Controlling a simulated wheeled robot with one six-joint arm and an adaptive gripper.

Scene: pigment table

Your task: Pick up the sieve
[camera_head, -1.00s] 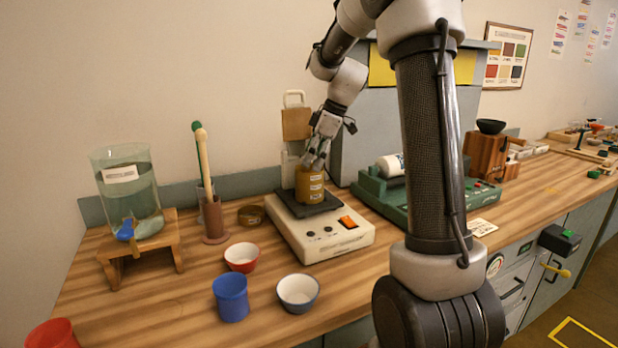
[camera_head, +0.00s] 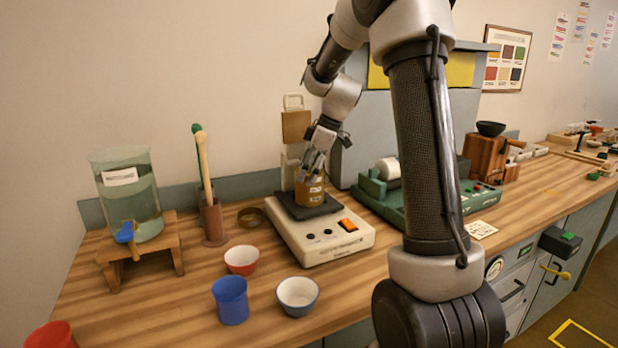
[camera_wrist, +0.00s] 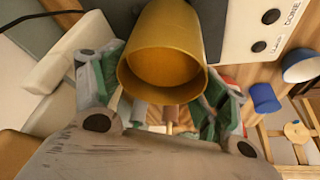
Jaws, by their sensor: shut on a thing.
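The sieve appears to be the mustard-coloured cylinder (camera_head: 311,196) with pale labels, on the black plate (camera_head: 293,209) of the white machine. My gripper (camera_head: 313,172) reaches down over its upper part and is shut on it. In the wrist view, the mustard cylinder (camera_wrist: 163,50) shows its hollow round mouth towards the camera, between my gripper's fingers (camera_wrist: 160,95). The finger contact is partly hidden. I cannot tell whether the cylinder is clear of the plate.
A white machine (camera_head: 345,243) with an orange switch carries the black plate. A red bowl (camera_head: 241,261), a blue cup (camera_head: 231,300) and a white-and-blue bowl (camera_head: 298,295) stand in front. A glass water jar (camera_head: 125,200) is at left, a green roller machine (camera_head: 408,210) at right.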

